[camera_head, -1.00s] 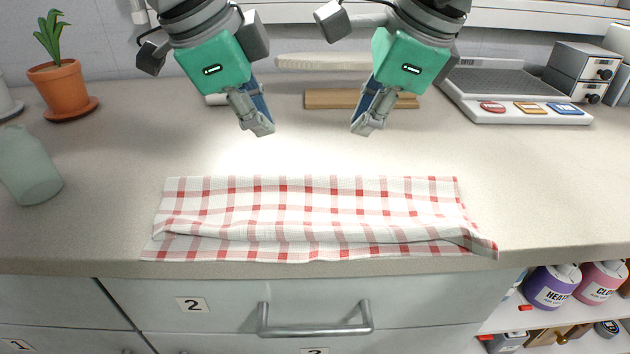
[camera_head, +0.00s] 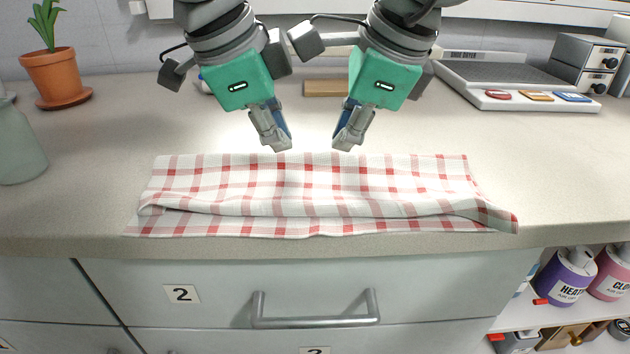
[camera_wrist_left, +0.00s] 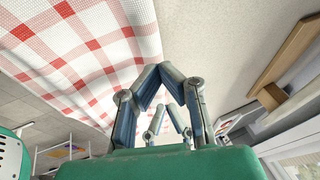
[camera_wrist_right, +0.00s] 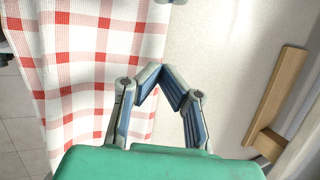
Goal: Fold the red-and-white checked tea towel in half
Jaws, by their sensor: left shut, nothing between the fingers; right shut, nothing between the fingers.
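The red-and-white checked tea towel (camera_head: 320,185) lies folded over on the counter, its fold side away from me. Its upper layer stops a little short of the lower layer's front edge, with a loose wavy hem and a skewed right corner. It also shows in the left wrist view (camera_wrist_left: 80,50) and the right wrist view (camera_wrist_right: 85,60). My left gripper (camera_head: 283,150) is shut and empty near the towel's far edge, left of centre. My right gripper (camera_head: 342,148) is shut and empty near the same edge, just right of centre. Neither holds the cloth.
A potted plant (camera_head: 55,78) and a pale green jar (camera_head: 18,145) stand at the left. A wooden board (camera_head: 325,88) lies behind the grippers. The counter's front edge is close to the towel.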

